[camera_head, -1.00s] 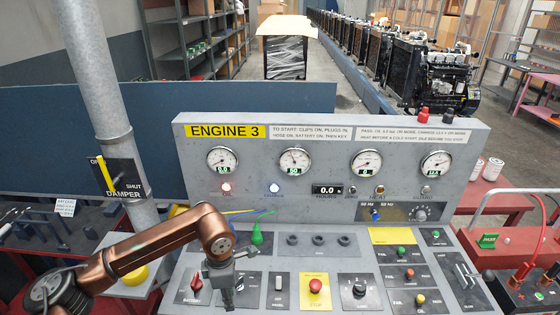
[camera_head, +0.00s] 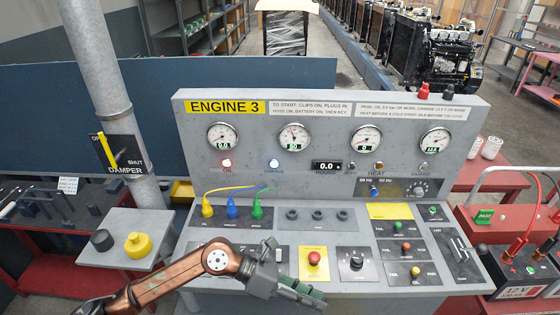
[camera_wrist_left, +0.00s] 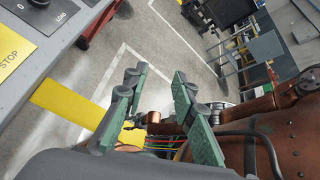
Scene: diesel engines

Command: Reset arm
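My left arm comes in low from the left in the head view. The wrist view looks down past the console edge to the floor. The gripper and forearm hide part of the console's lower-left controls. My right gripper does not show in the head view.
Yellow, blue and green plugs (camera_head: 232,211) sit on the console's left part. A damper lever (camera_head: 107,151) is on the pipe at left. Yellow and black knobs (camera_head: 138,245) stand on a side shelf. A battery (camera_head: 524,272) is at right. Engines line the back.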

